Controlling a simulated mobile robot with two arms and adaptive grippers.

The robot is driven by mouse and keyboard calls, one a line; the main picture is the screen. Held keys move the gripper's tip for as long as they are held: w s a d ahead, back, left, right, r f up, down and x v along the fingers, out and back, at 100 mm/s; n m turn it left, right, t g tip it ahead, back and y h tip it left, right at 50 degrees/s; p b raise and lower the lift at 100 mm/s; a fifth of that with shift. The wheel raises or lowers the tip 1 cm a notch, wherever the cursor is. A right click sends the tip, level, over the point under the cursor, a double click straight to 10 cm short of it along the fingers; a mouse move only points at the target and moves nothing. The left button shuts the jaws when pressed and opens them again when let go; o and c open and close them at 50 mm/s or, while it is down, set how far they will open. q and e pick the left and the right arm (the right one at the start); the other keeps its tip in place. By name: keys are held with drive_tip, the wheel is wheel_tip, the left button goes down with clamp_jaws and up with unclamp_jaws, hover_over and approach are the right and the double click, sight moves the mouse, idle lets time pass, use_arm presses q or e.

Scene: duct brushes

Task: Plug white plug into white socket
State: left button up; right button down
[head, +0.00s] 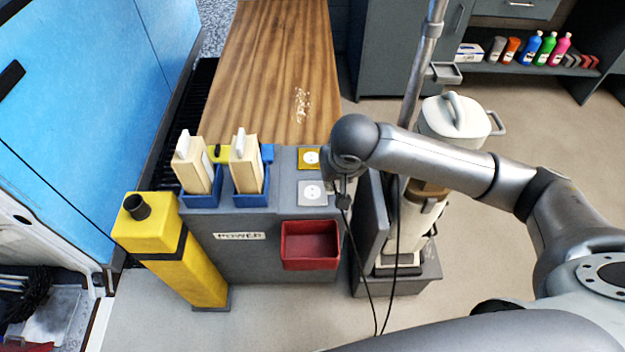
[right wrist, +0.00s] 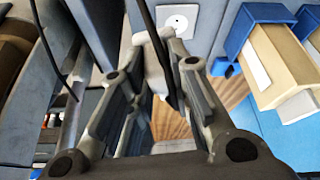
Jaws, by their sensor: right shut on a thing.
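The white socket (head: 312,193) is a pale square plate on the top of the grey power unit, in front of the yellow socket (head: 309,158). It also shows at the top of the right wrist view (right wrist: 178,20). My right gripper (head: 343,178) is just right of the sockets. In the right wrist view its fingers (right wrist: 154,55) are shut on the white plug (right wrist: 154,72), with a black cable running across it. The plug appears apart from the socket; its prongs are hidden. In the head view the arm and gripper hide the plug. My left gripper is not in view.
Brushes stand in blue holders (head: 252,199) left of the sockets. A red bin (head: 310,246) hangs on the unit's front. A yellow post (head: 187,262) stands at left, and a white canister machine (head: 455,118) at right. Black cables hang below my right gripper.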

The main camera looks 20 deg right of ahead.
use_arm(q)
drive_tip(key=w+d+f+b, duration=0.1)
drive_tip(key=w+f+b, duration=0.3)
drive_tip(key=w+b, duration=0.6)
drive_tip(key=b, duration=0.6)
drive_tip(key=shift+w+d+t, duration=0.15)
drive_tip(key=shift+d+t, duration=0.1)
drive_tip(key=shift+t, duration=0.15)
use_arm(e)
drive_tip(key=w+a+f+m, duration=0.2)
drive_tip(key=w+f, duration=0.6)
drive_tip(key=w, duration=0.2)
drive_tip(key=shift+w+f+h, duration=0.2)
drive_tip(key=shift+f+h, duration=0.05)
drive_tip(key=shift+h, duration=0.05)
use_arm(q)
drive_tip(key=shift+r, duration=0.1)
use_arm(e)
wheel_tip(320, 180, down, 4)
drive_tip(key=b, duration=0.2)
drive_tip(key=shift+r+b, duration=0.15)
drive_tip(key=shift+b, duration=0.2)
drive_tip(key=shift+f+b, duration=0.65)
drive_tip(key=shift+f, duration=0.4)
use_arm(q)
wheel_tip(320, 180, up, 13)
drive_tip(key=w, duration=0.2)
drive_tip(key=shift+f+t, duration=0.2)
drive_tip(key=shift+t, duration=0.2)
